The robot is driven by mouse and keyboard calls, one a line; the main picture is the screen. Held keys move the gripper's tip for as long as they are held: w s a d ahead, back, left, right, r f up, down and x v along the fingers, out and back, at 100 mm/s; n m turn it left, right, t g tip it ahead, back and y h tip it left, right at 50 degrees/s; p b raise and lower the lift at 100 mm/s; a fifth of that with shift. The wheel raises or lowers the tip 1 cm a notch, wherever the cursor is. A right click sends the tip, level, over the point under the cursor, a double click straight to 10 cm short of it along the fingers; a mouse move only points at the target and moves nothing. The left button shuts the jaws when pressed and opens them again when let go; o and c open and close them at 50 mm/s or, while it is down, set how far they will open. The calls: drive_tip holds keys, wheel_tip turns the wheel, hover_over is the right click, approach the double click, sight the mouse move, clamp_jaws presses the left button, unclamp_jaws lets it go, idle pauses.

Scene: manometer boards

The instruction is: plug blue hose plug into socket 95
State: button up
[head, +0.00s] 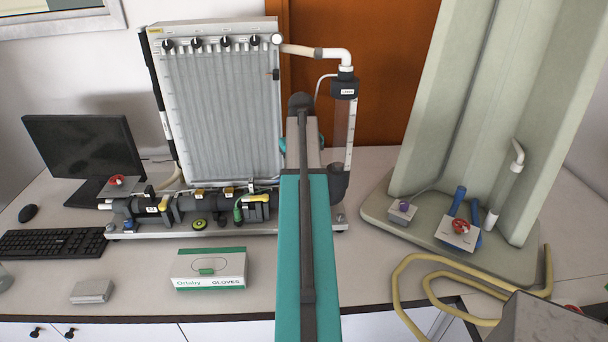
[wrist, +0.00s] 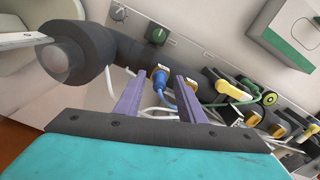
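In the wrist view a blue hose plug (wrist: 162,94) shows between the two purple fingers of my gripper (wrist: 161,79). The plug's blue body has a pale tan piece at its top, near the dark pipe. The fingers are apart, with gaps visible on both sides of the plug. A blue hose runs from it down and to the right, behind the right finger. In the head view my arm hides the plug and my gripper. The manometer board (head: 220,112) stands upright at the back; tan fittings (head: 228,191) line its base. I cannot read a 95 label.
A gloves box (head: 210,268) lies in front of the board; it also shows in the wrist view (wrist: 290,32). Yellow-handled valves (wrist: 234,90) and a green wheel (wrist: 269,97) sit close right of my gripper. A thick black pipe (wrist: 75,55) is close left.

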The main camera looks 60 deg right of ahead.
drive_tip(key=shift+r, duration=0.15)
drive_tip(key=shift+r+p, duration=0.7)
drive_tip(key=shift+r, duration=2.9)
